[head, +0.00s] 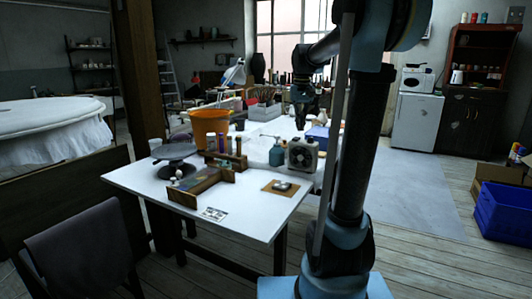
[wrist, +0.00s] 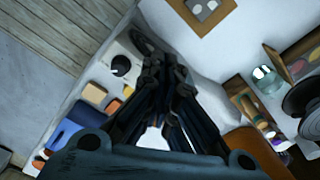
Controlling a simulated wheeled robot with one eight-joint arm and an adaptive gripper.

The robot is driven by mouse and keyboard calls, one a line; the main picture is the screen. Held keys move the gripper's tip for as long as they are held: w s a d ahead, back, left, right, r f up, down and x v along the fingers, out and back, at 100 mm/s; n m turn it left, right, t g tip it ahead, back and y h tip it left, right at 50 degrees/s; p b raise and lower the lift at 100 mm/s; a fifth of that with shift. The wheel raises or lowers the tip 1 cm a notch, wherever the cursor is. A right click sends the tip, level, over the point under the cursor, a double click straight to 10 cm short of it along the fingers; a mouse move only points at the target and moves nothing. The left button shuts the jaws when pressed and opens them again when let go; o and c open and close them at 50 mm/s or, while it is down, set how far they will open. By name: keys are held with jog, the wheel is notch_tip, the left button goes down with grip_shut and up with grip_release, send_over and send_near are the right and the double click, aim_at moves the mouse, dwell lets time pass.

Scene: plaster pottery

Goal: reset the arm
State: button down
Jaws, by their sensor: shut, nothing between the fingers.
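My gripper (head: 301,120) hangs from my arm above the white table (head: 245,207) in the head view, pointing down. In the wrist view my gripper (wrist: 166,62) fills the middle, with its fingers together and nothing held. It is apart from the things on the table. My arm rises at the right of the head view and bends over toward the table.
An orange bucket (head: 210,128), a blue-green bottle (head: 276,155), a boxy grey device (head: 302,155) and a wooden box (head: 196,187) stand on the table. A dark chair (head: 82,250) is at front left. A blue crate (head: 502,211) lies right. Floor between is clear.

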jog(key=s+d+f+t, duration=0.1)
jog(key=s+f, duration=1.1)
jog(key=s, duration=0.3)
jog(key=s+d+f, duration=0.1)
jog(key=s+f, duration=1)
jog(key=s, duration=0.5)
jog(key=shift+s+d+f+t, duration=0.2)
jog(key=shift+d+f+t, duration=0.05)
jog(key=shift+f+t, duration=0.15)
jog(key=shift+r, duration=0.15)
jog(key=w+a+r+n+g, duration=0.1)
jog(key=w+r+n, duration=0.5)
jog(key=w+r, duration=1.35)
jog(key=w+a+r+n, duration=0.1)
jog(key=w+r+n, duration=0.2)
jog(key=w+r, duration=0.3)
jog(key=w+a+r+n+g, duration=0.1)
jog(key=w+r+n, duration=0.2)
jog(key=w, duration=1.1)
jog(key=shift+w+a+r, duration=0.15)
jog(key=shift+w+r, duration=0.25)
jog(key=shift+r, duration=1.4)
